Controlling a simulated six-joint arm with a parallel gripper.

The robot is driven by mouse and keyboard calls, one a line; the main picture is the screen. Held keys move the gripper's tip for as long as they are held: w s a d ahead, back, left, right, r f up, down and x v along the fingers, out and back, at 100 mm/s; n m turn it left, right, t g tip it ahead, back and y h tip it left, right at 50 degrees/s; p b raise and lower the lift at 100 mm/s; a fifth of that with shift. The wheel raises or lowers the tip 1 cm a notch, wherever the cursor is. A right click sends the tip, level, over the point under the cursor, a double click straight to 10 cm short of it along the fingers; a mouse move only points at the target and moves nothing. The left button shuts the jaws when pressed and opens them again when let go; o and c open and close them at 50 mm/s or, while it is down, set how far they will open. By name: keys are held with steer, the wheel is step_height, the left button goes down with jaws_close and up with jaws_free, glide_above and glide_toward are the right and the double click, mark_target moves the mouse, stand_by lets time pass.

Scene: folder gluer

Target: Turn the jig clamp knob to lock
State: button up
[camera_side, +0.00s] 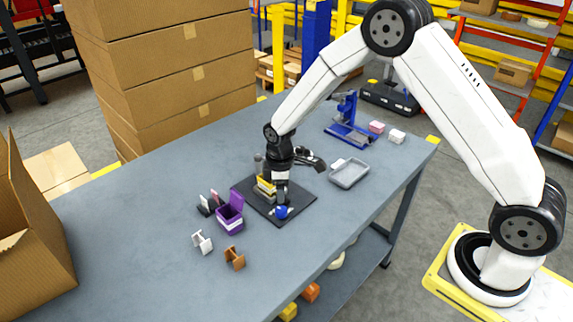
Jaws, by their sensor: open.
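A blue knob (282,212) sits low at the front of the dark mat (273,216) on the table. A yellow piece (265,186), perhaps part of the jig, stands on the mat behind and to the left of the knob. My gripper (281,203) points down right above the blue knob, with its tips at or very near it. The gripper is open. The picture is too small to tell whether the fingers touch the knob or which way the knob is turned. My wrist hides part of the jig.
A purple open box (231,215) stands left of the mat, with a white holder (202,242) and a brown holder (235,258) in front. A grey tray (349,173) lies to the right. A blue press-like stand (348,122) is behind. The front left of the table is clear.

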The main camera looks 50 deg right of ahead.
mark_target(281, 210)
steer(key=shift+f, duration=3.8)
jaws_close()
